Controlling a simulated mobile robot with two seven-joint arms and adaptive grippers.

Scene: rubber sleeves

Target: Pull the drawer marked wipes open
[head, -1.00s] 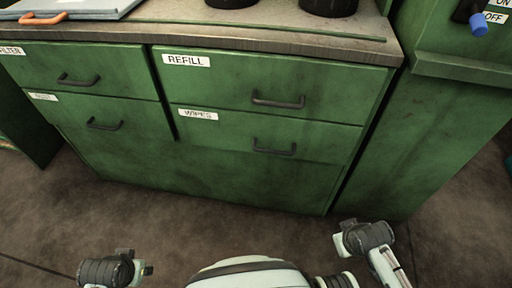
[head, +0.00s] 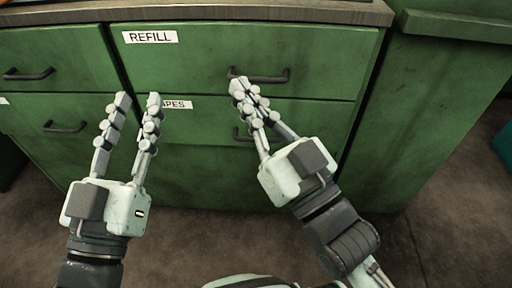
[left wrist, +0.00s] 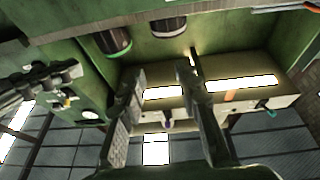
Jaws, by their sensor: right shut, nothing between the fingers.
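The wipes drawer (head: 310,140) is the lower drawer right of centre in the green cabinet, and it is shut. Its label (head: 178,104) is partly covered by my left gripper (head: 138,97).
The refill drawer (head: 200,62) sits directly above and is shut. More shut drawers with dark handles (head: 65,127) are at the left. A worktop edge (head: 250,12) runs above. A green cabinet (head: 435,110) stands at the right. Brown floor (head: 400,245) lies below.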

